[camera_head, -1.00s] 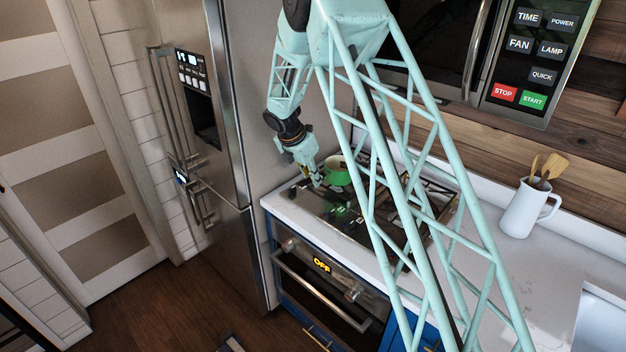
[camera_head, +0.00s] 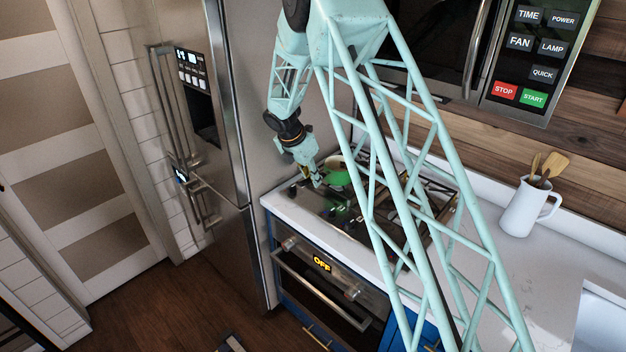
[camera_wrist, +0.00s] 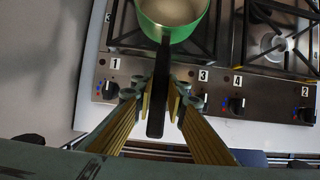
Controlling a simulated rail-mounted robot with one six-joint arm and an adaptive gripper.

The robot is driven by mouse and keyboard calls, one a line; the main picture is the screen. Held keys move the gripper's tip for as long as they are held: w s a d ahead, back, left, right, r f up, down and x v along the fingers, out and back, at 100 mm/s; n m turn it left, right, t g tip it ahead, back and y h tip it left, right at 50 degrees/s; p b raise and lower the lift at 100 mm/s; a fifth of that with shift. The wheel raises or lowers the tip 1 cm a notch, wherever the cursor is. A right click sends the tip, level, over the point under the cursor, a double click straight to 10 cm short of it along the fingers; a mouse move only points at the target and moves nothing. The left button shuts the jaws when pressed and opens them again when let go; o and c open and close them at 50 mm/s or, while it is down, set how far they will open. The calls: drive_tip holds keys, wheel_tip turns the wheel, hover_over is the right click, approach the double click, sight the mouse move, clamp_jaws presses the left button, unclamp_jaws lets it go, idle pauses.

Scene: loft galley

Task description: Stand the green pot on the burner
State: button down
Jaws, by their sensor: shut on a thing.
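The green pot (camera_head: 338,178) is at the left part of the stove, partly hidden behind my gripper in the head view. In the wrist view the green pot (camera_wrist: 172,22) has a pale inside and a black handle (camera_wrist: 158,90). My gripper (camera_head: 318,182) is shut on that handle, with a yellow finger on each side in the wrist view (camera_wrist: 160,100). The pot is over or on the left burner area; I cannot tell whether its base touches the grate. The burner under it is hidden. Another burner (camera_wrist: 273,44) shows bare at the right.
Black grates (camera_wrist: 255,22) cover the cooktop. Numbered knobs (camera_wrist: 237,104) line its front edge. The steel fridge (camera_head: 215,100) stands close on the left. A white jug (camera_head: 529,208) with wooden utensils stands on the counter at right. The microwave (camera_head: 520,55) hangs above.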

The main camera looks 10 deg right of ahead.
drive_tip(key=c, duration=2.5)
unclamp_jaws()
drive_tip(key=shift+r, duration=0.1)
drive_tip(key=shift+v, duration=5.95)
